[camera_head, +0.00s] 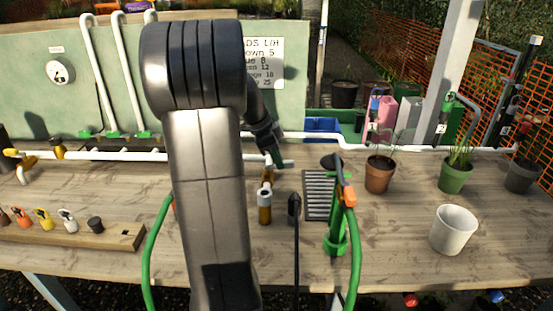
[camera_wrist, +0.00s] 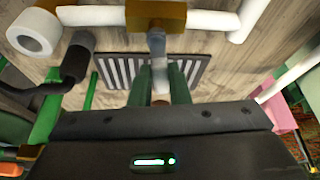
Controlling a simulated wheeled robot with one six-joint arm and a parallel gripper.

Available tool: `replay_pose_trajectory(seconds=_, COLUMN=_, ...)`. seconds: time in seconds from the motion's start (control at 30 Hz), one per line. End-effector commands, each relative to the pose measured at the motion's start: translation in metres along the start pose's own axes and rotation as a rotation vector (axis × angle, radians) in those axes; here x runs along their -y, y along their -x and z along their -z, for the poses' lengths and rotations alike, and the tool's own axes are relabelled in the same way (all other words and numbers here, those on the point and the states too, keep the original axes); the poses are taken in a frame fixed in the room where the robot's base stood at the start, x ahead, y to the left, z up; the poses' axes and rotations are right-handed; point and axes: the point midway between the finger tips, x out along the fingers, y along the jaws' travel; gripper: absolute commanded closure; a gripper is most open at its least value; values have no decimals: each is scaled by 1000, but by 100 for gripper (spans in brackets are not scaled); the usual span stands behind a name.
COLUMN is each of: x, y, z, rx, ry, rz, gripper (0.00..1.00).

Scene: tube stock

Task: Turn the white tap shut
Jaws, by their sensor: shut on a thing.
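The white tap has a brass body (camera_wrist: 155,14) on a white pipe (camera_wrist: 95,16) in the wrist view, with a pale lever (camera_wrist: 158,50) pointing down toward my gripper. My gripper (camera_wrist: 158,84) has its green fingers on either side of the lever and is shut on it. In the head view my gripper (camera_head: 277,160) reaches down to the pipe, just above the brass-coloured fitting (camera_head: 266,178). My arm hides part of the pipe there, and the lever is too small to make out clearly.
A dark slatted grate (camera_head: 319,194) lies right of the tap. A white pot (camera_head: 453,229) and planted pots (camera_head: 380,174) are at the right. A wooden rack (camera_head: 120,238) with several small coloured-handled fittings lies at the left.

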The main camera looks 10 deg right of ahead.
Motion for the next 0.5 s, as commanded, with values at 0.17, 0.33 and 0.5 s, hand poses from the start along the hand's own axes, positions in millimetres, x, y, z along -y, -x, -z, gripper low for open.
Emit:
replay_pose_trajectory(seconds=0.17, x=-2, y=0, z=0, rx=1, ry=-83, rz=-34, gripper=100)
replay_pose_trajectory(seconds=0.33, x=-4, y=0, z=-1, rx=2, ry=-130, rz=-54, gripper=100)
replay_pose_trajectory(seconds=0.5, x=-4, y=0, z=-1, rx=2, ry=-151, rz=-61, gripper=100)
